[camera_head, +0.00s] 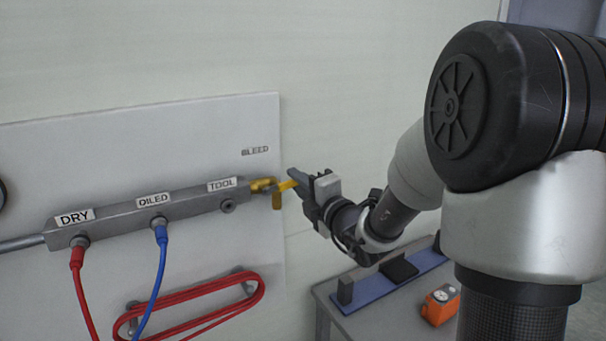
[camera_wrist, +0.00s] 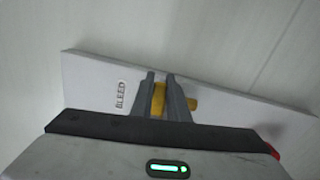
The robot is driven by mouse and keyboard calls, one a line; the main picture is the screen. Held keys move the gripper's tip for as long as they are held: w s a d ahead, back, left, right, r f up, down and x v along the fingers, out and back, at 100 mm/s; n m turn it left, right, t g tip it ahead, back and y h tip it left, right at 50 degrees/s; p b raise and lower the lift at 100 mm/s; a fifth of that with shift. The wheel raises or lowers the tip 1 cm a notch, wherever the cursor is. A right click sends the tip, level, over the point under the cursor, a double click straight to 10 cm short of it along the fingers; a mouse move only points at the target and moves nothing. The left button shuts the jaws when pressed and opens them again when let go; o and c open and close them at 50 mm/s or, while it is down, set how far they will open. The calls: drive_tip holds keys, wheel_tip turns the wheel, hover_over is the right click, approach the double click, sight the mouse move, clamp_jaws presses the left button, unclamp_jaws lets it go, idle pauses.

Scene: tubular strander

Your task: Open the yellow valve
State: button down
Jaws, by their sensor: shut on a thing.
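The yellow valve (camera_head: 264,185) sits at the right end of the grey manifold bar (camera_head: 135,216), below the BLEED label. Its yellow handle (camera_head: 289,184) reaches toward my gripper (camera_head: 296,180), and a short yellow piece hangs down beside it. In the wrist view my gripper (camera_wrist: 168,92) is shut on the yellow handle (camera_wrist: 158,98), which shows between the two fingers. The far side of the valve is hidden by the fingers.
The manifold is on a light panel (camera_head: 130,140), with a red hose (camera_head: 84,295) and a blue hose (camera_head: 160,262) plugged in. A coiled red hose (camera_head: 195,305) hangs below. A grey table (camera_head: 385,310) with an orange device (camera_head: 440,304) stands at lower right.

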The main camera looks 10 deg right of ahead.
drive_tip(key=shift+f+m, duration=0.45)
drive_tip(key=shift+m, duration=0.25)
drive_tip(key=c, duration=1.7)
unclamp_jaws()
drive_tip(key=shift+d, duration=0.1)
